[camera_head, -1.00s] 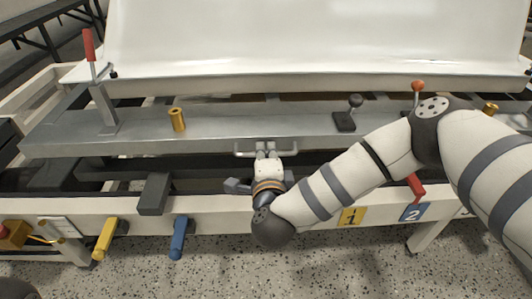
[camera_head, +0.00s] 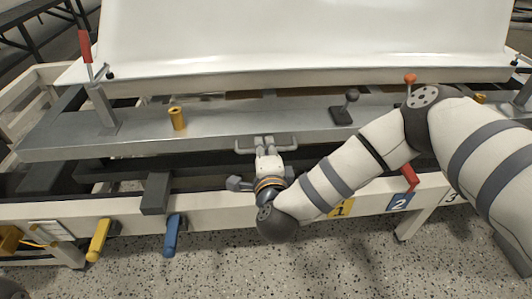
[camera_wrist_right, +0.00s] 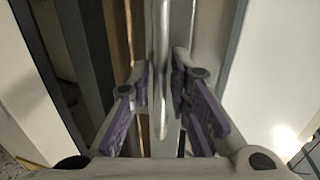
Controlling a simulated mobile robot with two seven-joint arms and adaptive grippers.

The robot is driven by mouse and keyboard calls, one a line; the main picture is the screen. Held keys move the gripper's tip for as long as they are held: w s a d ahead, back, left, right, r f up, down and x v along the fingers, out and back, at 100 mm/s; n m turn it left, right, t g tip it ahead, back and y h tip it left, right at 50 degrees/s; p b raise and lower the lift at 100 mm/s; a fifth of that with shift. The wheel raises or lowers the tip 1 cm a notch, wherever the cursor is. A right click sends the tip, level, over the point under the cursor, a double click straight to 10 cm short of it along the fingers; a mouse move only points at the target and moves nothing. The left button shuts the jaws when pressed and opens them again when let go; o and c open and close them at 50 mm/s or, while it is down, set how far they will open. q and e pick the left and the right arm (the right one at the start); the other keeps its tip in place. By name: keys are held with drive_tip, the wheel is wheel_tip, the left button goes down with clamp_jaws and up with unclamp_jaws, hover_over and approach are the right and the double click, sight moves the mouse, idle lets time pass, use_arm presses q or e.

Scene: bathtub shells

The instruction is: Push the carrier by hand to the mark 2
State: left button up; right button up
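The carrier (camera_head: 225,124) is a long grey metal plate under a white tub shell, with a light bar handle (camera_head: 286,143) on its front edge. My right gripper (camera_head: 265,143) reaches this handle from the front. In the right wrist view the handle bar (camera_wrist_right: 160,70) runs between the two purple-padded fingers, which close in on both sides of it. Mark 2 is a blue plate (camera_head: 400,202) on the white front rail, right of the gripper. My right forearm crosses in front of the carrier's right part. My left gripper is not in view.
A yellow mark 1 (camera_head: 341,208) sits left of mark 2; mark 3 (camera_head: 452,197) is partly hidden by my arm. A red lever (camera_head: 410,177) stands just above mark 2. Yellow (camera_head: 98,240) and blue (camera_head: 172,236) handles hang at the left. The speckled floor is clear.

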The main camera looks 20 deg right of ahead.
drive_tip(key=v, duration=1.1)
drive_tip(key=shift+s, duration=0.3)
drive_tip(key=shift+a, duration=0.1)
